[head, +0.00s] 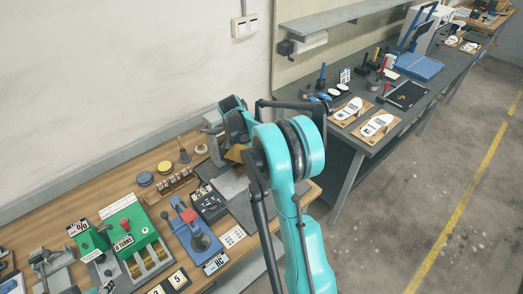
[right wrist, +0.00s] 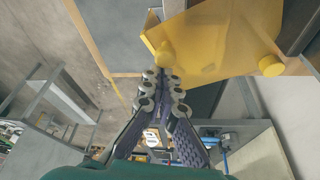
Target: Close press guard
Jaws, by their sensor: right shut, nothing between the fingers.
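A small part of the guard (head: 236,154) also shows in the head view beside my teal right arm. My right gripper (right wrist: 162,76) is shut and empty. In the head view my right arm hides the gripper's fingers and much of the press (head: 212,126). My left gripper is not in view.
The wooden bench holds a green fixture (head: 128,236), a blue lever tool (head: 197,238) and a rack (head: 171,184) left of my arm. A grey bench with white insoles (head: 376,125) stands at the back right. The floor on the right is clear.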

